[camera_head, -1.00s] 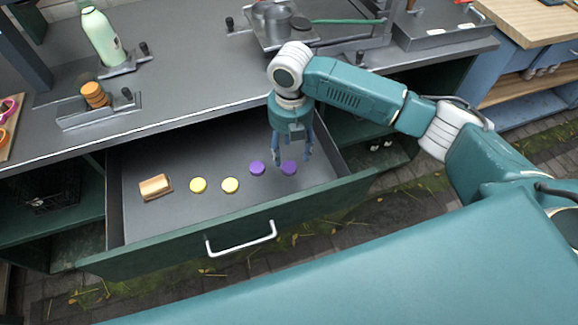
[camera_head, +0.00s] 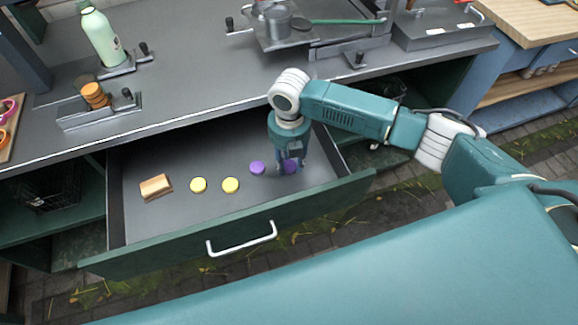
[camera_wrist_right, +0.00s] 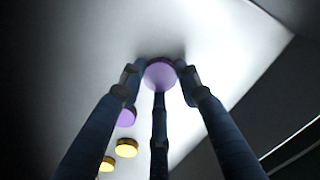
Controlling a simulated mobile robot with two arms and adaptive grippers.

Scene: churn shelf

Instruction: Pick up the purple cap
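Two purple caps lie toward the right in the open drawer. My right gripper (camera_head: 289,170) is down in the drawer at the right-hand purple cap (camera_head: 291,165). In the right wrist view its three fingers are drawn in around that purple cap (camera_wrist_right: 159,74), tips against its rim. The head view shows the cap partly hidden behind the fingers. Whether it is off the drawer floor I cannot tell. The other purple cap (camera_head: 257,168) lies just to the left, apart from the fingers; it also shows in the wrist view (camera_wrist_right: 127,118). My left gripper is not in view.
The open drawer (camera_head: 330,196) also holds two yellow caps (camera_head: 198,185) (camera_head: 230,185) and a tan block (camera_head: 155,187) to the left. The countertop edge runs close behind my right gripper. A green bottle (camera_head: 100,35) and a pot (camera_head: 272,20) stand on the counter.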

